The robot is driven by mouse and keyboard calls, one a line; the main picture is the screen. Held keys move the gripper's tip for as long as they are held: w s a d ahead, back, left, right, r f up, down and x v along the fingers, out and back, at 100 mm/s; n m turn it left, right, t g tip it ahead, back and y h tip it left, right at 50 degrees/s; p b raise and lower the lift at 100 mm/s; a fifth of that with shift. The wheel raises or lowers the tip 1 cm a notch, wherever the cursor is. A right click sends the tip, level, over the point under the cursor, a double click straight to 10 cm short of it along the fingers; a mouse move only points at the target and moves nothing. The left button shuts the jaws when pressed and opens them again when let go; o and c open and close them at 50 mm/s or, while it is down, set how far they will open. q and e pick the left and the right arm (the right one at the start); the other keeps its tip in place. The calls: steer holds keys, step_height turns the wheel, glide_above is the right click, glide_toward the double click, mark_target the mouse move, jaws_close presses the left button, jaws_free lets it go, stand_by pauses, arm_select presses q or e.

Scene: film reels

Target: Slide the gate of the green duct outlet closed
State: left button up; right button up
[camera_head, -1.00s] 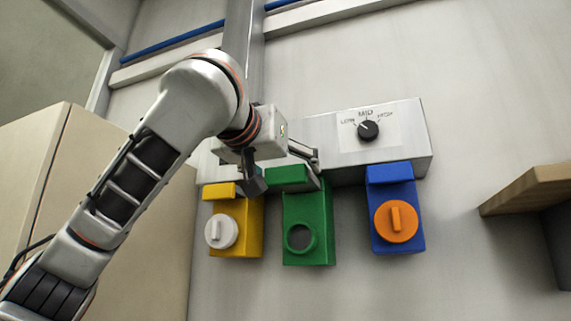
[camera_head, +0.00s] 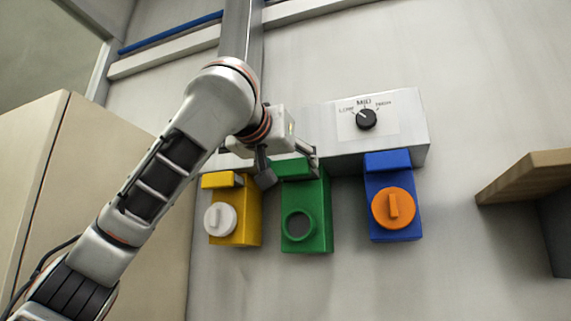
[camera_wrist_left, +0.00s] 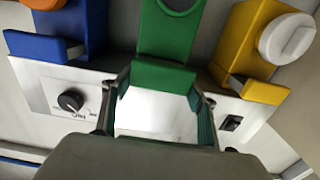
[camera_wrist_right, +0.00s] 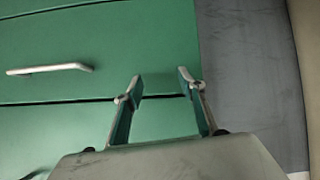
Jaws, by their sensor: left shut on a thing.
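The green duct outlet (camera_head: 320,225) hangs on the wall between the yellow and blue ones, with an uncovered round opening in its front. Its gate shows as a green tab (camera_head: 292,168) at the top. My left gripper (camera_head: 290,174) is shut on this tab, one finger on each side. In the left wrist view the green tab (camera_wrist_left: 157,77) sits between the fingertips, with the outlet body (camera_wrist_left: 168,38) beyond. The gripper partly hides the tab in the head view. My right gripper (camera_wrist_right: 160,80) is open and empty, in front of a green drawer front (camera_wrist_right: 90,45).
The yellow outlet (camera_head: 247,218) has a white cap; the blue outlet (camera_head: 407,225) has an orange cap. Above is a white box (camera_head: 415,130) with a black dial (camera_head: 367,119) near MID. A wooden shelf (camera_head: 530,175) juts out at right, a beige cabinet (camera_head: 75,190) stands at left.

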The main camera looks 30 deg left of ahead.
arm_select(q)
steer(key=x, duration=0.2)
steer(key=shift+w+a, duration=0.1)
steer(key=shift+w, duration=0.25)
steer(key=shift+a+r, duration=0.1)
steer(key=shift+a, duration=0.05)
steer(key=o, duration=1.6)
steer(key=shift+w, duration=0.2)
steer(key=shift+s, duration=0.15)
steer(key=v, duration=1.1)
steer(key=shift+s+d, duration=0.3)
steer(key=shift+s, duration=0.05)
